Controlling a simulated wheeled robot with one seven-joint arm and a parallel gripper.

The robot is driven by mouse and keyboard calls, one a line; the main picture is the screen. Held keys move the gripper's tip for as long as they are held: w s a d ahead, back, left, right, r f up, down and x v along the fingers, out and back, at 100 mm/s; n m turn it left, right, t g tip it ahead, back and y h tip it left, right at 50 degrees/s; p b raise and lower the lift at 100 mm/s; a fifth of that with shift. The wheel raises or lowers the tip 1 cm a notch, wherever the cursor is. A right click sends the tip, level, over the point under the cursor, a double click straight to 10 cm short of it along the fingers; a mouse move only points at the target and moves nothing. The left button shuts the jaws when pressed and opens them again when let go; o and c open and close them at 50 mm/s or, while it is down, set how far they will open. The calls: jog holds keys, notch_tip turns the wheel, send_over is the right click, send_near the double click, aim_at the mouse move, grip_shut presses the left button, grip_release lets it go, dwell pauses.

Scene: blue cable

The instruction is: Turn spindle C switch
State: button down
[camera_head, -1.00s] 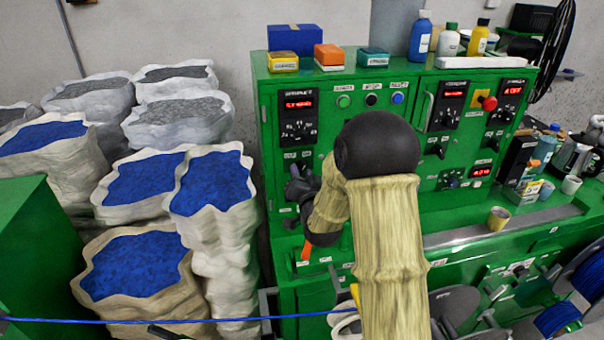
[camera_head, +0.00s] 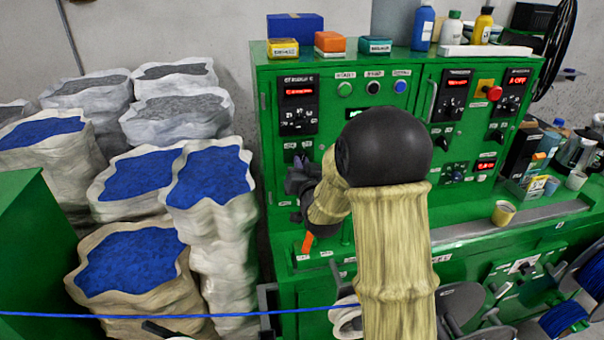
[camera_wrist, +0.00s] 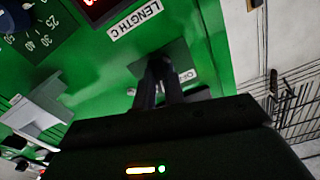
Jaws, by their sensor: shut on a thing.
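The upper-left panel (camera_head: 298,104) of the green cabinet has a red display, a dial and a label that seems to read spindle C. In the wrist view, a dark switch plate (camera_wrist: 180,58) sits below a "LENGTH C" label (camera_wrist: 135,19). My gripper (camera_head: 299,181) is at the cabinet's left side, below that panel. In the wrist view my gripper (camera_wrist: 160,72) has its fingers close together at the plate, shut on the switch knob. The fingers mostly hide the knob, so its angle cannot be told. A partly covered label stands beside it.
Sacks of blue granules (camera_head: 208,178) stand left of the cabinet. A blue cable (camera_head: 230,315) runs across the front. A grey box-shaped part (camera_wrist: 38,112) shows at left in the wrist view. Boxes and bottles stand on the cabinet top.

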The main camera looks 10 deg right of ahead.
jog(key=shift+n+b, duration=4.5)
jog(key=shift+b, duration=0.55)
jog(key=c, duration=1.5)
grip_release()
jog(key=shift+s, duration=0.15)
jog(key=s+b, duration=0.3)
jog(key=s, duration=1.4)
